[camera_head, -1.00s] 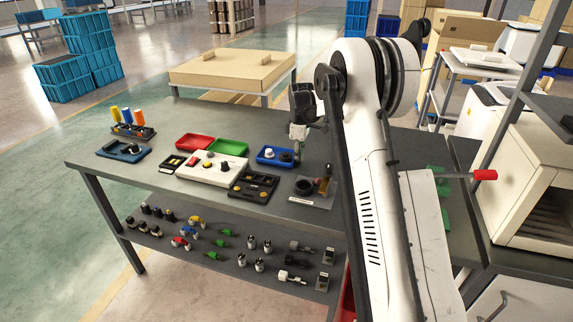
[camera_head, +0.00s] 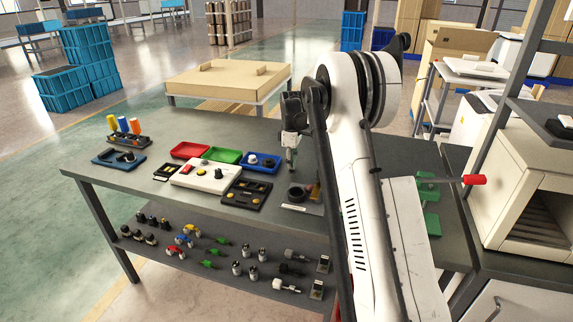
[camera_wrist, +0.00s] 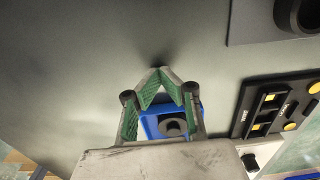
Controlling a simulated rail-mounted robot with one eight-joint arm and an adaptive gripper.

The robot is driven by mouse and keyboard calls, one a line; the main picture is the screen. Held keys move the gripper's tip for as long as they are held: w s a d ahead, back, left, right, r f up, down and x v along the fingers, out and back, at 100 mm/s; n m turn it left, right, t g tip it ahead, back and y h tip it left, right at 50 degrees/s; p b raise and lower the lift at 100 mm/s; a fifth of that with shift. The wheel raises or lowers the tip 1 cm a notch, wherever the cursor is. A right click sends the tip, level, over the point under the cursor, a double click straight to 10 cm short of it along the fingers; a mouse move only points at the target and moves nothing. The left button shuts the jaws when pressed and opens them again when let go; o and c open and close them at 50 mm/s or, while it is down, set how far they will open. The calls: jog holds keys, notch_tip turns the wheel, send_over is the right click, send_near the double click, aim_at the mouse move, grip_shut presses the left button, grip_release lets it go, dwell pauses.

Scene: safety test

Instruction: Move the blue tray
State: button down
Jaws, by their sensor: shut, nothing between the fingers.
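The bright blue tray (camera_head: 247,168) lies on the dark table, holding a dark round part and a light-topped one. My gripper (camera_head: 291,166) points down just right of this tray in the head view. In the wrist view its green-padded fingers (camera_wrist: 160,72) meet at the tips with nothing between them. The blue tray (camera_wrist: 151,127) shows behind and between the fingers there, partly hidden by them. I cannot tell the exact height of the fingertips above the table. A second, darker blue tray (camera_head: 107,160) lies at the table's left end.
Red (camera_head: 188,150) and green (camera_head: 222,155) trays lie left of the bright blue tray. A white control box (camera_head: 205,177) and a black tray (camera_head: 247,194) sit in front. A grey plate with a dark ring (camera_head: 297,193) lies near my gripper. The table behind the trays is clear.

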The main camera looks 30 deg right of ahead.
notch_tip(320, 180, up, 10)
jog(key=p, duration=0.1)
jog(key=s+a+r+m+t, duration=0.2)
jog(key=s+a+r, duration=0.55)
jog(key=s, duration=0.25)
jog(key=s+a+r+m+t, duration=0.2)
jog(key=s+a+r, duration=0.5)
jog(key=s+a, duration=0.25)
jog(key=s+a+f+m+t, duration=0.1)
jog(key=s+a+f+m, duration=0.1)
jog(key=s, duration=0.9)
jog(key=s+a+f+m+t, duration=0.2)
jog(key=s+a+f, duration=0.3)
jog(key=s, duration=0.6)
jog(key=shift+s+a+m, duration=0.4)
jog(key=shift+a+m, duration=0.1)
jog(key=shift+a, duration=0.2)
